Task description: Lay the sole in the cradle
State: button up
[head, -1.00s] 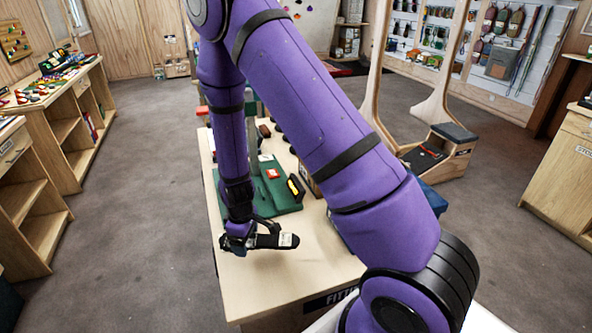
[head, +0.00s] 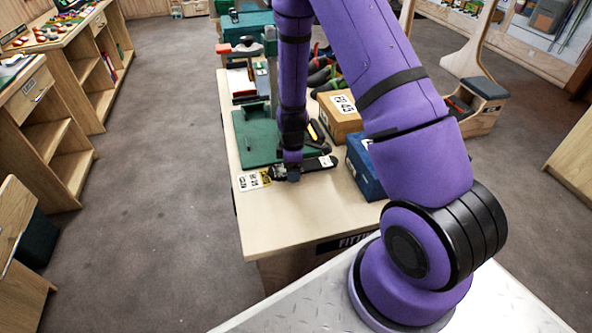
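The sole (head: 318,164) is a thin black piece with a small white label near its right end. It shows in the head view, at the front edge of the green board on the bench. My gripper (head: 291,175) points down at the left part of the sole and appears shut on it. The fingertips are small and dark. I cannot tell whether the sole touches the bench top. The green board (head: 252,140) carries a grey-green upright and a black-and-yellow piece (head: 316,131), partly behind my arm. I cannot clearly make out which part is the cradle.
A white label card (head: 250,181) and a yellow tag lie left of my gripper. A blue box (head: 364,168) and a cardboard box (head: 340,113) stand to the right, close to my arm. The front of the bench top (head: 290,215) is clear.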

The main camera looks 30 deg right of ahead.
jog(key=shift+w+d, duration=0.3)
jog(key=shift+d, duration=0.2)
jog(key=shift+w+d+f, duration=0.1)
jog(key=shift+w+d, duration=0.2)
jog(key=shift+d, duration=0.2)
notch_tip(320, 180, down, 3)
jog(key=shift+a+r, duration=0.15)
jog(key=shift+r, duration=0.05)
jog(key=shift+f, duration=0.45)
jog(key=shift+f, duration=0.1)
jog(key=o, duration=1)
jog(key=shift+c, duration=0.2)
